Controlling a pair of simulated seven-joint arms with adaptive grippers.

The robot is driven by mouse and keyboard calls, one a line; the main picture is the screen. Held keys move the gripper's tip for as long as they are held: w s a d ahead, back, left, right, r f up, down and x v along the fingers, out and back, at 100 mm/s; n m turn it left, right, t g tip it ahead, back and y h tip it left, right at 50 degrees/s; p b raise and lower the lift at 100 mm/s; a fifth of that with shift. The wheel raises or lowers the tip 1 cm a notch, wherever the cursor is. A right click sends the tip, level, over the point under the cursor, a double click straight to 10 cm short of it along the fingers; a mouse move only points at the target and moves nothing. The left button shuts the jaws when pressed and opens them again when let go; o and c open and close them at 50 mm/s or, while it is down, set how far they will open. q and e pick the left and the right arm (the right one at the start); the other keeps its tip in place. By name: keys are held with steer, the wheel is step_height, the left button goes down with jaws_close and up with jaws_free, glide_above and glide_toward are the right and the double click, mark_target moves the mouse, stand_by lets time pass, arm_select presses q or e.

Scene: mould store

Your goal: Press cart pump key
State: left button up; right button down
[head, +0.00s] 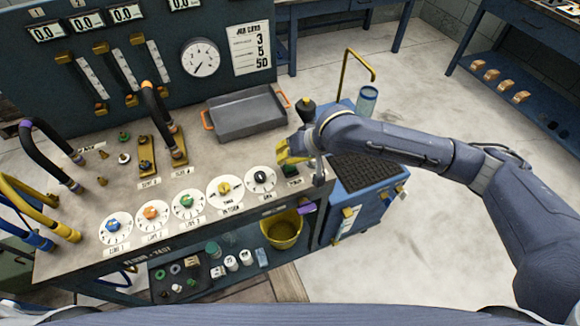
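A dark green square key (291,170) sits on the bench top near its right end, with a small label under it that is too small to read surely. My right gripper (284,155), with yellow fingers, is just above and behind this key in the picture; I cannot tell whether they touch. Its fingers overlap, so their opening is unclear. A blue cart (345,222) with a black ribbed top stands against the bench's right end, partly under my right arm. My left gripper is not in view.
Dials on white discs (187,203) line the bench front. A grey tray (245,113) with orange handles lies behind. A dark knobbed post (305,108) stands beside my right wrist. A clear cylinder (367,100) and yellow pipe (356,62) rise behind the cart. Floor at right is clear.

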steer(key=shift+f, duration=0.45)
stand_by(0.6)
steer(key=shift+r, duration=0.9)
steer(key=shift+r, duration=3)
